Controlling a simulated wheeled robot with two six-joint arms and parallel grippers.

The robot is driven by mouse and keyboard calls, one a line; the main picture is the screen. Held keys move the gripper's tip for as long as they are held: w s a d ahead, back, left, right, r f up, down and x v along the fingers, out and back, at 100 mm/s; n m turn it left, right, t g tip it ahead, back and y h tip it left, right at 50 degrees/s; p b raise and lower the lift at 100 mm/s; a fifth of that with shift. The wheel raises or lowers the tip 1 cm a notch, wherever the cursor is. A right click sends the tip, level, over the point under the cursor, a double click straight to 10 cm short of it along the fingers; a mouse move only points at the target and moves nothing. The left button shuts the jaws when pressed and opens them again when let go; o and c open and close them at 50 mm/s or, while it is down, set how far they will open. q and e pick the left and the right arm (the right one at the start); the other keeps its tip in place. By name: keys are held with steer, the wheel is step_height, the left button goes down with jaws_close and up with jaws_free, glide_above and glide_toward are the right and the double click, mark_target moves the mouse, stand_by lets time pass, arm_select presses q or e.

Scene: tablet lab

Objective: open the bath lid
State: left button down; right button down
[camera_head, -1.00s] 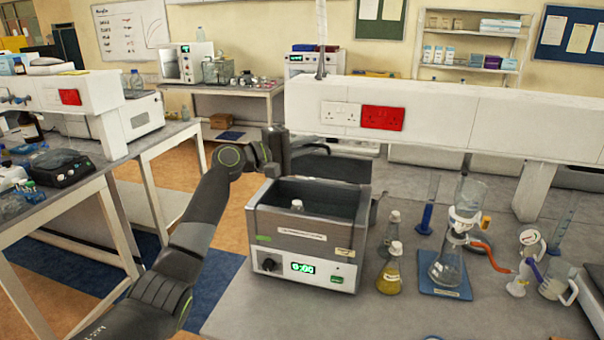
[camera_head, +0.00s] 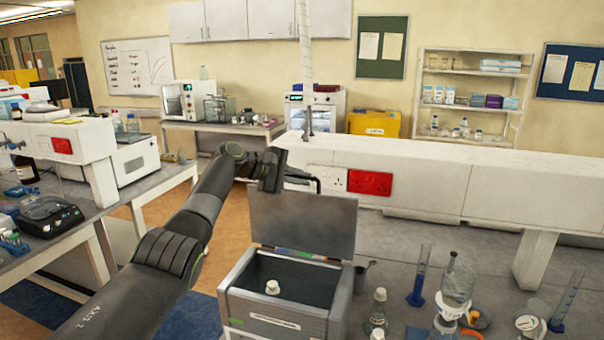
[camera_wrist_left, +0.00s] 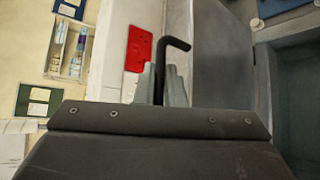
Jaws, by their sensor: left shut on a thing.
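The bath (camera_head: 270,312) is a grey metal box at the lower middle of the head view, its top uncovered. Its grey lid (camera_head: 303,222) stands raised at the rear rim. My left gripper (camera_head: 285,176) is at the lid's upper left edge. In the left wrist view its fingers (camera_wrist_left: 163,84) are shut on the black hooked handle (camera_wrist_left: 176,44), which shows above the fingertips. The lid is the grey panel (camera_wrist_left: 222,55) beside it, with the bath (camera_wrist_left: 292,85) at the right. In the head view the grip itself is partly hidden. My right gripper is not in view.
A white-capped bottle (camera_head: 272,287) stands inside the bath. Bottles (camera_head: 378,310), a blue-based cylinder (camera_head: 419,275) and a flask setup (camera_head: 455,290) stand right of it. A white bench rail (camera_head: 440,190) with sockets runs behind. A side bench (camera_head: 90,215) is at the left.

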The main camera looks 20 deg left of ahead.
arm_select(q)
steer(key=shift+w+f, duration=0.1)
steer(key=shift+w, duration=0.15)
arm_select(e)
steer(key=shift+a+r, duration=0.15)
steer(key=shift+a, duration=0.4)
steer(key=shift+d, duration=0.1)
arm_select(q)
steer(key=c, duration=1.5)
jaws_free()
steer(key=shift+w, duration=0.1)
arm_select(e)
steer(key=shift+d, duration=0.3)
